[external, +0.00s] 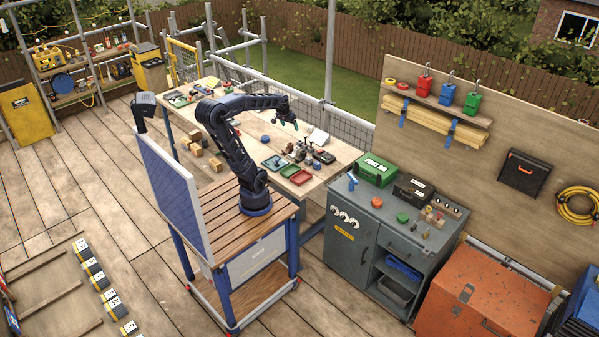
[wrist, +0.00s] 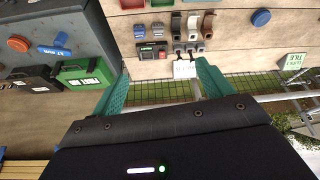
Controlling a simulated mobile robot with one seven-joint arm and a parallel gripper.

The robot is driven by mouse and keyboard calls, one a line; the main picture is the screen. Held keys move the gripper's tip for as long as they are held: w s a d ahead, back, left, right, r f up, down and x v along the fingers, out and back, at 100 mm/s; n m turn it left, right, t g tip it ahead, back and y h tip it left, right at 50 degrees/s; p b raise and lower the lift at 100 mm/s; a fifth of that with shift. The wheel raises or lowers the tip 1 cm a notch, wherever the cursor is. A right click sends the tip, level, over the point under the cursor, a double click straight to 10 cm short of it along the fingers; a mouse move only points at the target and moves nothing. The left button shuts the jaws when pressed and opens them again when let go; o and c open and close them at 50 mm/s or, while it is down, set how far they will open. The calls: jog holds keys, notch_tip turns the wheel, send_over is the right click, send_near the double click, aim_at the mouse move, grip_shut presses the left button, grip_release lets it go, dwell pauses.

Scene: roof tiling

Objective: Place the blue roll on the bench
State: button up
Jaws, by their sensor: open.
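A small round blue thing, likely the blue roll, lies on the wooden bench (external: 343,152) left of the coloured trays in the external view (external: 265,138). It seems to be the blue disc near the top right of the wrist view (wrist: 261,17), lying flat on the bench top (wrist: 228,38). My gripper (external: 295,123) is above the bench. In the wrist view my gripper (wrist: 160,85) has its two green fingers wide apart with nothing held between them. The blue disc is beyond the right finger, apart from it.
Red (external: 275,162) and green trays and several small tools crowd the bench's right half. Brown blocks (external: 196,149) lie near its left front. A grey cabinet (external: 345,245) stands to the right, bearing a green case (external: 375,170) and a dark case. Wire mesh runs behind the bench.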

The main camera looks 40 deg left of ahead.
jog(key=s+d+m, duration=0.2)
jog(key=s+d, duration=0.4)
jog(key=s, duration=0.4)
jog(key=shift+r+h, duration=0.3)
jog(key=shift+r, duration=0.1)
